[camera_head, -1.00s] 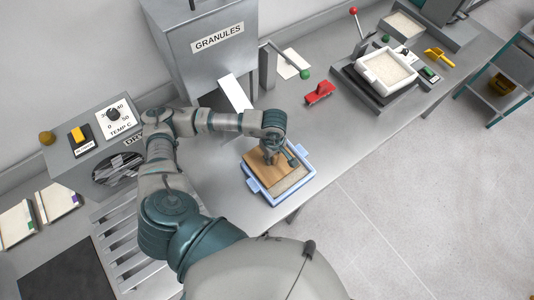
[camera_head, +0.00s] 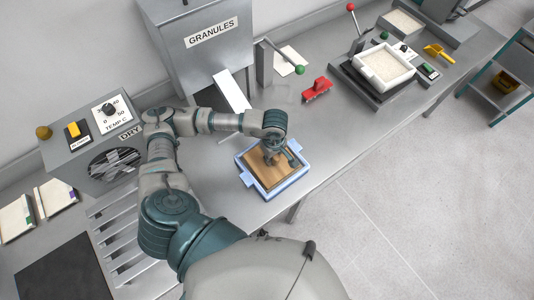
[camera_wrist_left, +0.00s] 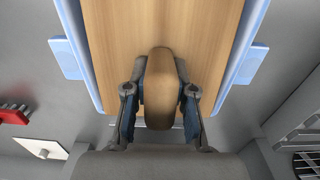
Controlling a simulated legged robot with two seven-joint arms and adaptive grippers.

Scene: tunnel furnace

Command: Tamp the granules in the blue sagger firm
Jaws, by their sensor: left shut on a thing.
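The blue sagger (camera_head: 289,184) stands on the grey bench near its front edge; its rim (camera_wrist_left: 83,60) runs along both sides in the left wrist view. A flat wooden tamper board (camera_head: 257,167) lies inside the rim and hides nearly all of the granules. Its upright rounded handle (camera_wrist_left: 160,85) is between the fingers of my left gripper (camera_head: 272,153), which is shut on it above the board. How hard the board presses cannot be told. My right gripper is not in view.
The grey granules hopper (camera_head: 200,60) with its chute stands behind the sagger. A red toothed tool (camera_head: 317,89) lies to the right, before a press holding a white filled tray (camera_head: 385,64). The dryer controls (camera_head: 108,112) are left. Bench right of the sagger is clear.

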